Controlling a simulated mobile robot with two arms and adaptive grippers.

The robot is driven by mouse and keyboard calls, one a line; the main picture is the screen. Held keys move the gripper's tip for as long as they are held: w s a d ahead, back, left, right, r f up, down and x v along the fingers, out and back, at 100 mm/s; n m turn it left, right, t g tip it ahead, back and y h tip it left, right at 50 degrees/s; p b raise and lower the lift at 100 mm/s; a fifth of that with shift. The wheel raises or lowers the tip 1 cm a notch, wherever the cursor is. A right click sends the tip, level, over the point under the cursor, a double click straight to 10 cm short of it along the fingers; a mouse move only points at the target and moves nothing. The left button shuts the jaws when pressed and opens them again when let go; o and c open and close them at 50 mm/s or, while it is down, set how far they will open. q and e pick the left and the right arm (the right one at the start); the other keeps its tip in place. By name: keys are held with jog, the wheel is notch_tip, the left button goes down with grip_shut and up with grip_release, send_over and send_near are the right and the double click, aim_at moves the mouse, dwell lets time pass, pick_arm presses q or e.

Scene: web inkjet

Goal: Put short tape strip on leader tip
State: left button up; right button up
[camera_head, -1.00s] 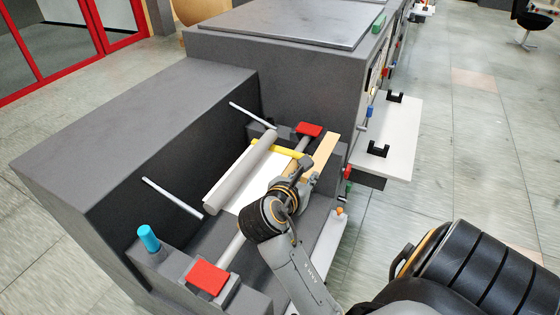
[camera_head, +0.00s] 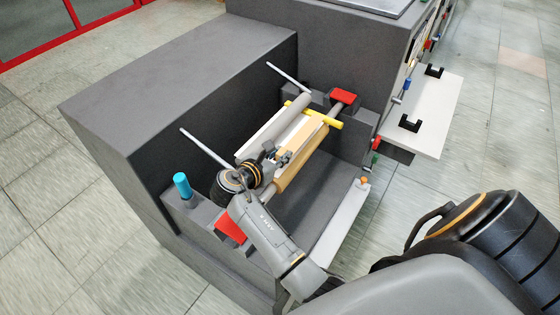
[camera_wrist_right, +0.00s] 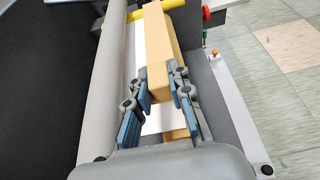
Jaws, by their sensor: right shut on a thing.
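My right gripper (camera_head: 276,158) is shut on the near part of a long tan strip (camera_wrist_right: 158,45), which looks like the tape strip. Its blue-padded fingers (camera_wrist_right: 160,78) lie on both sides of the strip in the right wrist view. The strip runs along the right side of a grey roller (camera_head: 275,125), over or just above a white sheet (camera_wrist_right: 154,123) that may be the leader. I cannot tell whether strip and sheet touch. A smaller tan piece (camera_wrist_right: 176,135) shows below the fingers. My left gripper is not in view.
A yellow bar (camera_head: 325,117) crosses the far end of the roller. Red blocks (camera_head: 344,96) cap the shaft supports. Thin light rods (camera_head: 205,147) stick out from the grey housing (camera_head: 190,85) on the left. A blue-green knob (camera_head: 182,185) stands near the front.

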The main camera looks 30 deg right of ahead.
notch_tip(320, 180, down, 2)
jog(key=shift+f+p, duration=0.15)
jog(key=shift+p, duration=0.3)
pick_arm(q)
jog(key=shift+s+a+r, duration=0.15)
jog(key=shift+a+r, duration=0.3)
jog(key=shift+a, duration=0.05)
pick_arm(e)
jog(key=shift+f, duration=0.4)
jog(key=shift+f, duration=0.1)
jog(key=o, duration=0.9)
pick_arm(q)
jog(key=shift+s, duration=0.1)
